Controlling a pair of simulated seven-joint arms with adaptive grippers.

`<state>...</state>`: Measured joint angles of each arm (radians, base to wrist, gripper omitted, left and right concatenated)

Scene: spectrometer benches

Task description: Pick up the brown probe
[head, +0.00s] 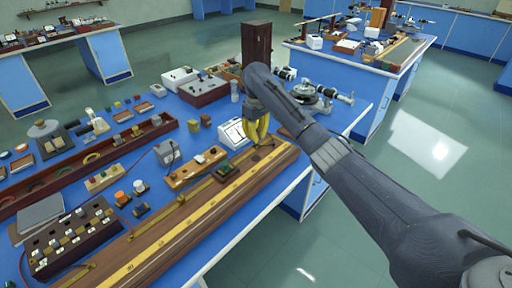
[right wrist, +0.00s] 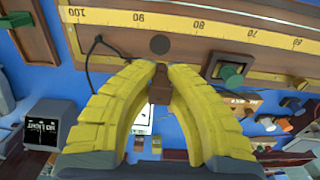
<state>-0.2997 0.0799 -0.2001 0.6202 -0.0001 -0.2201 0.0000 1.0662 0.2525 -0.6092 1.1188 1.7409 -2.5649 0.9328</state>
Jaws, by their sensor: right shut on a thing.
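My right gripper (head: 258,138) is over the blue bench, with its yellow fingers pointing down near the far end of the long wooden board with a yellow scale (head: 205,212). In the right wrist view the right gripper (right wrist: 160,72) is shut on a small brown block, which I take to be the brown probe (right wrist: 159,90). Its upper part shows between the fingers; the rest is hidden by them. The probe cannot be made out in the head view. The fingertips are close to the board, near a dark round spot (right wrist: 159,44). My left gripper is not in view.
A dark wooden box (head: 257,43) stands upright behind my arm. A white meter (head: 233,133) and a wooden block with knobs (head: 196,167) are left of the gripper. A thin dark cable (right wrist: 91,58) runs beside the fingers. Several instruments crowd the bench's left side.

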